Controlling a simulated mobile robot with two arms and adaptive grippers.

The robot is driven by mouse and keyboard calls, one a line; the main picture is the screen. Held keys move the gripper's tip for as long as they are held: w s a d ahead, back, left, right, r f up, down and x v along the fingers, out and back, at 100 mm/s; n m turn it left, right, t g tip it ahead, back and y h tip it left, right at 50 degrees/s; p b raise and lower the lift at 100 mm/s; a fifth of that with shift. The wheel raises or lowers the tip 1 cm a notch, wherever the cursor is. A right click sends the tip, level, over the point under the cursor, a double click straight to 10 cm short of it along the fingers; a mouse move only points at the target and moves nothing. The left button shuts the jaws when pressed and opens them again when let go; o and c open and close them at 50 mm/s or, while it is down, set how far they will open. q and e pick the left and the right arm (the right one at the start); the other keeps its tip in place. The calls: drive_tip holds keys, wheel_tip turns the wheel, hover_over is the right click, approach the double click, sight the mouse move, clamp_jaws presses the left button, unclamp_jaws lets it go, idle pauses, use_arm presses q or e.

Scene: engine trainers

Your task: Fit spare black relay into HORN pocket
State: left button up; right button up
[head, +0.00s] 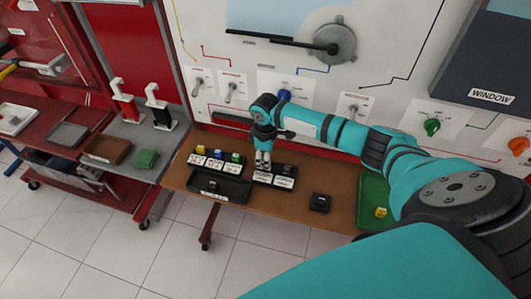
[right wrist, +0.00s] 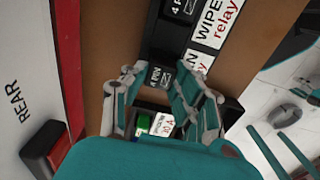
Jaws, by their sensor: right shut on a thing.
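My right gripper (head: 263,164) points down over the black relay holder (head: 260,177) on the brown table. In the right wrist view the right gripper (right wrist: 160,90) is shut on a black relay (right wrist: 160,77) with white print on top. The held relay is beside a partly hidden label (right wrist: 201,63) ending in "N relay", in line with the HORN pocket row. Whether it is seated in the pocket or just above it, I cannot tell. Another black relay (right wrist: 180,8) sits beside the WIPER label (right wrist: 217,22). My left gripper is not in view.
A black tray (head: 220,196) lies in front. A separate black block (head: 320,202) and a green tray (head: 368,189) with a yellow piece (head: 381,212) are to the right. The panel wall stands behind.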

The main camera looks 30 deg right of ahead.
drive_tip(key=shift+f, duration=0.45)
idle(0.4)
drive_tip(key=o, duration=1.6)
drive_tip(key=shift+c, duration=0.2)
wheel_tip(320, 180, up, 8)
drive_tip(key=p, duration=0.8)
drive_tip(key=shift+p, duration=0.35)
